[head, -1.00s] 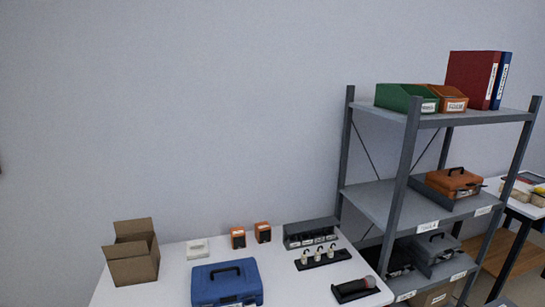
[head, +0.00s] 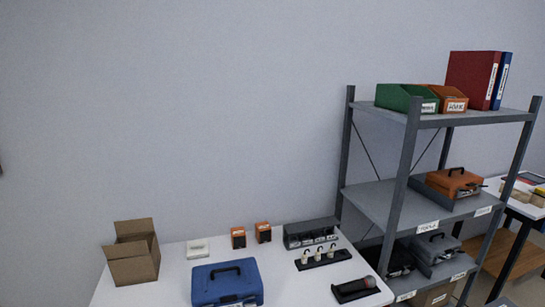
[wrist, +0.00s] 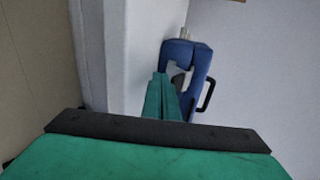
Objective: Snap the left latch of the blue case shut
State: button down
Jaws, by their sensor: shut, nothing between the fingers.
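The blue case (head: 226,284) lies closed on the white table at the bottom of the head view, its dark handle on top. Its front is cut off by the picture's lower edge, so I cannot make out the left latch there. In the wrist view the blue case (wrist: 203,68) appears turned on its side, beyond my gripper (wrist: 158,77). The green fingers are shut with nothing between them and hide part of the case. A small pale metal piece shows at the case's upper end; I cannot tell which latch it is. My gripper is not in the head view.
A cardboard box (head: 133,258) stands open left of the case. Two orange-and-black boxes, a grey bin (head: 310,233), a black rack of padlocks (head: 322,258) and a black holder (head: 355,290) stand behind and right. A grey shelf (head: 398,205) rises at the right.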

jog(key=shift+w+a+r, duration=0.1)
jog(key=shift+w+r, duration=0.05)
jog(key=shift+w, duration=0.3)
jog(key=shift+w+a+r, duration=0.1)
jog(key=shift+w+r, duration=0.05)
jog(key=shift+w, duration=0.25)
dwell(0.6)
jog(key=s+d, duration=0.1)
jog(key=s, duration=0.5)
jog(key=shift+s+d, duration=0.4)
dwell(0.5)
